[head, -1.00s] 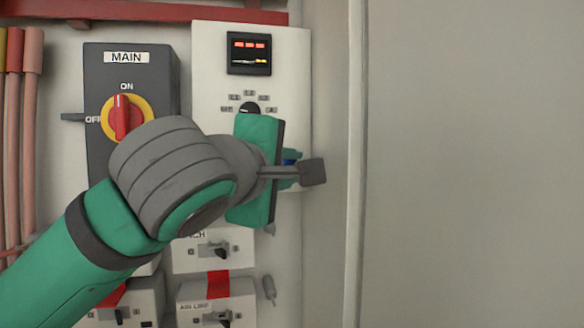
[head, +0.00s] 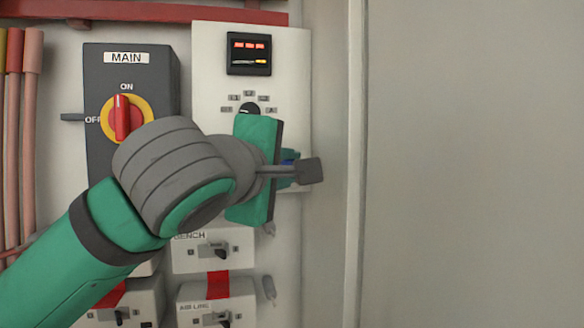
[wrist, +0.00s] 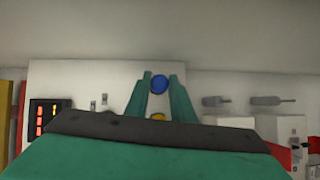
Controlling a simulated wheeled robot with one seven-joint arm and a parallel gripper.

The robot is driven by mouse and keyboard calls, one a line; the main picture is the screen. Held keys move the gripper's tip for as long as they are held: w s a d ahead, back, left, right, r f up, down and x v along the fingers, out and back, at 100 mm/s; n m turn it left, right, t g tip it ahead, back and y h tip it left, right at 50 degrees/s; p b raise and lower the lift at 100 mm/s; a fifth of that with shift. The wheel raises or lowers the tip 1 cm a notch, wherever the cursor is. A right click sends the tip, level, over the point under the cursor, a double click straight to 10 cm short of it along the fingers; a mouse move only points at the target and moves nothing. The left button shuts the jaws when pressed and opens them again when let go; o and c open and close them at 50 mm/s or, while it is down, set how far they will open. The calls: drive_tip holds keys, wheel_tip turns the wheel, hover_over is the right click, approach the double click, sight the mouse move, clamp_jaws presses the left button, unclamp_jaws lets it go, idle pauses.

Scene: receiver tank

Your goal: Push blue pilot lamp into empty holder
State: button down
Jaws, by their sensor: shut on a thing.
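The blue pilot lamp (wrist: 159,84) shows in the wrist view as a round blue cap between the two green fingertips. In the head view only a sliver of the lamp (head: 288,155) shows beside the fingers. My gripper (head: 291,158) is shut on the lamp, near the right edge of the pale panel (head: 300,60). In the wrist view the fingers of my gripper (wrist: 161,88) stand in front of this panel. The empty holder cannot be made out, so I cannot tell whether the lamp touches it.
A yellow round part (wrist: 157,117) shows between the fingers. The panel carries a lit display (head: 249,53) and a selector knob (head: 250,108). A grey MAIN switch (head: 127,117) with a red handle is left of it. The cabinet side wall (head: 335,200) is close on the right.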

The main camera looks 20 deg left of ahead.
drive_tip(key=shift+w+a, duration=0.5)
drive_tip(key=shift+w, duration=0.2)
idle(0.3)
drive_tip(key=c, duration=1.5)
unclamp_jaws()
drive_tip(key=shift+o, duration=0.3)
drive_tip(key=s, duration=1)
drive_tip(key=shift+s+d+r, duration=0.2)
drive_tip(key=shift+s+r, duration=0.1)
drive_tip(key=shift+r, duration=0.05)
